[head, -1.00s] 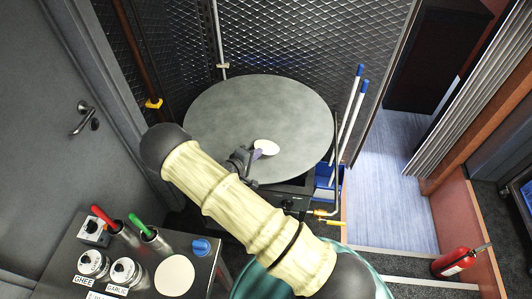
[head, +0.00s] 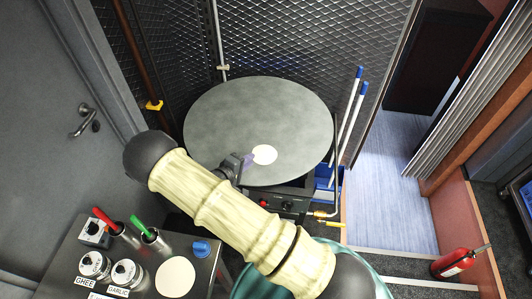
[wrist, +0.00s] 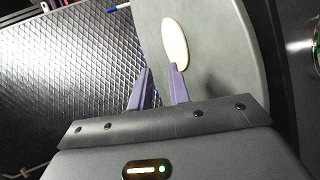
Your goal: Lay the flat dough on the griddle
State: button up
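The flat dough (head: 264,154), a small pale disc, lies on the near part of the large round grey griddle (head: 230,110). In the wrist view the dough (wrist: 175,43) shows as a narrow oval against the griddle (wrist: 215,60). My gripper (head: 246,160) is at the griddle's near edge, just left of the dough. In the wrist view its two purple fingers (wrist: 161,68) stand apart with nothing between them. The right fingertip overlaps the dough's near end in that view; I cannot tell whether they touch.
A steel counter at lower left holds labelled tins (head: 127,272), red-handled and green-handled (head: 139,225) tools in cups, and a pale disc (head: 175,277). A burner stand with knobs (head: 287,205) is under the griddle. Blue-tipped poles (head: 354,105) stand right of it. Mesh panels stand behind.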

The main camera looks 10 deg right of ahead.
jog(key=shift+v, duration=1.6)
notch_tip(320, 180, up, 7)
jog(key=s+a+p, duration=0.1)
jog(key=a+p, duration=0.1)
jog(key=p, duration=0.1)
jog(key=shift+s+p, duration=0.3)
jog(key=shift+s, duration=0.1)
